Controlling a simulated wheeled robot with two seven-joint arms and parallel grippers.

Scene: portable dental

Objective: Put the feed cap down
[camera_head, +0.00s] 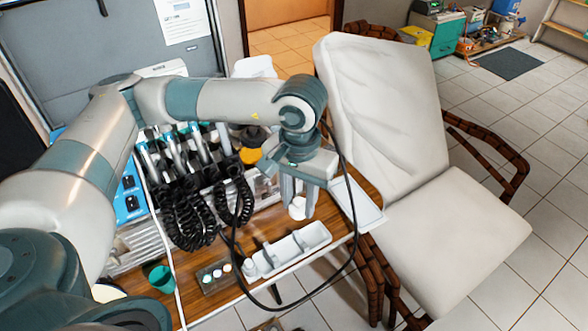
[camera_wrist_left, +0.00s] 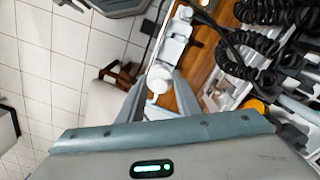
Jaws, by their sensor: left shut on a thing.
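My left gripper (camera_head: 299,203) reaches in over the right part of the wooden table (camera_head: 190,308), pointing down. It is shut on the white feed cap (camera_head: 297,209), a small round piece between its fingertips. In the left wrist view the cap (camera_wrist_left: 158,78) shows between the tips of the two grey fingers (camera_wrist_left: 157,84). The cap appears to be above the table; the exact gap is hard to tell. My right gripper is not in view.
A long white tray (camera_head: 312,237) lies in front of the gripper, and a flat pale tray (camera_head: 357,210) to its right. A dark cap holder (camera_head: 207,281) and green cup (camera_head: 162,278) stand left.

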